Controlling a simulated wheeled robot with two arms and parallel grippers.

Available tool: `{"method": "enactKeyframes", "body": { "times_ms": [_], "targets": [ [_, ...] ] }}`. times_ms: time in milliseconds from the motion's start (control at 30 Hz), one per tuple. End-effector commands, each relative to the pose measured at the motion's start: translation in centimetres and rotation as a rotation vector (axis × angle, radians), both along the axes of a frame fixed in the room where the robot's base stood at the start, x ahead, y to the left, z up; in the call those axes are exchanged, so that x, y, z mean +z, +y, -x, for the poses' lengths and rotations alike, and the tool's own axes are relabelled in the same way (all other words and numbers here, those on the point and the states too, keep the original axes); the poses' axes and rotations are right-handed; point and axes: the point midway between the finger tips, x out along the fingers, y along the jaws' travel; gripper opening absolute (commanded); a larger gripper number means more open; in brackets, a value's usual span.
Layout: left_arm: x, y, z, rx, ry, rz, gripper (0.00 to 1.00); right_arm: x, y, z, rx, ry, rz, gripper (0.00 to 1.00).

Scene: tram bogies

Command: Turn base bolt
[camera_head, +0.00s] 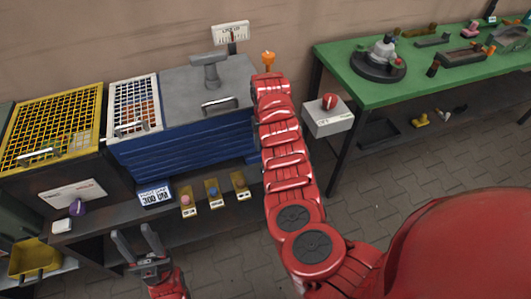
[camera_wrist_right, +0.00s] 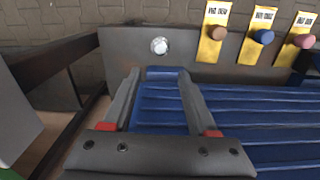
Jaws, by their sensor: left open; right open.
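A round silver bolt head (camera_wrist_right: 159,45) sits on the grey base ledge (camera_wrist_right: 190,67) in the right wrist view. I cannot make it out in the head view, where my right arm covers part of that area. My right gripper (camera_wrist_right: 158,74) is open and empty, its fingers on either side of the ribbed blue cabinet front (camera_wrist_right: 225,118). The bolt lies just beyond the fingertips, roughly centred between them, and not gripped. The blue cabinet (camera_head: 190,145) also shows in the head view. My left gripper (camera_head: 135,232) is open and empty, low in front of the shelf.
Yellow tags with knobs, brown (camera_wrist_right: 217,33), blue (camera_wrist_right: 263,37) and pink (camera_wrist_right: 304,41), line the ledge beside the bolt. A yellow-grilled bin (camera_head: 50,125) stands left.

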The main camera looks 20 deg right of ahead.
Motion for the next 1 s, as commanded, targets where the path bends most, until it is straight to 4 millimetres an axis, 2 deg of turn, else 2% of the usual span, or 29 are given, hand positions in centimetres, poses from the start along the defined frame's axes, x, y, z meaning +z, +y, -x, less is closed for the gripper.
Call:
{"method": "enactKeyframes", "body": {
  "times_ms": [100, 300, 1000],
  "targets": [
    [-0.5, 0.0, 0.0, 0.000, 0.000, 0.000, 0.50, 2.0, 0.1, -0.1, 0.002, -0.003, 0.000, 0.59],
    [-0.7, 0.0, 0.0, 0.000, 0.000, 0.000, 0.50, 4.0, 0.0, 0.0, 0.001, -0.001, 0.000, 0.59],
    [-0.7, 0.0, 0.0, 0.000, 0.000, 0.000, 0.50, 4.2, 0.0, 0.0, 0.000, 0.000, 0.000, 0.59]
  ]
}}
